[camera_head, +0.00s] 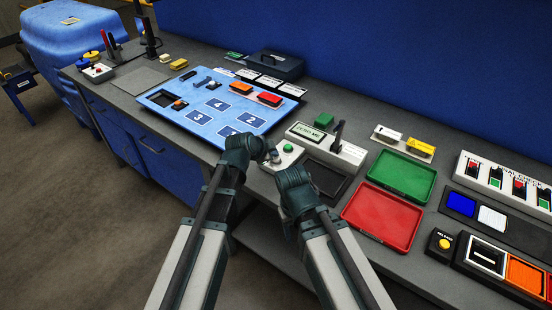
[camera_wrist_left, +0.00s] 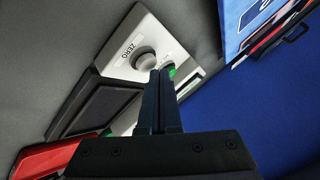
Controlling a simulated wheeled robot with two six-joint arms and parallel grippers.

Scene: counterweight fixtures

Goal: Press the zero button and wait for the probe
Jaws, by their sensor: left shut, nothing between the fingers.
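In the head view my left gripper (camera_head: 270,153) is at the pale button box (camera_head: 290,158). The probe fixture (camera_head: 345,152) has a dark upright lever-like part (camera_head: 338,132) and a small display (camera_head: 308,132). My right gripper (camera_head: 288,178) is in front of the dark pad, its fingers not clear.
A dark pad (camera_head: 327,178) lies in front of the fixture. A green tray (camera_head: 402,175) and a red tray (camera_head: 382,216) are to its right. A blue numbered board (camera_head: 205,118) with orange and red blocks lies to the left. A blue panel (camera_head: 360,50) stands behind.

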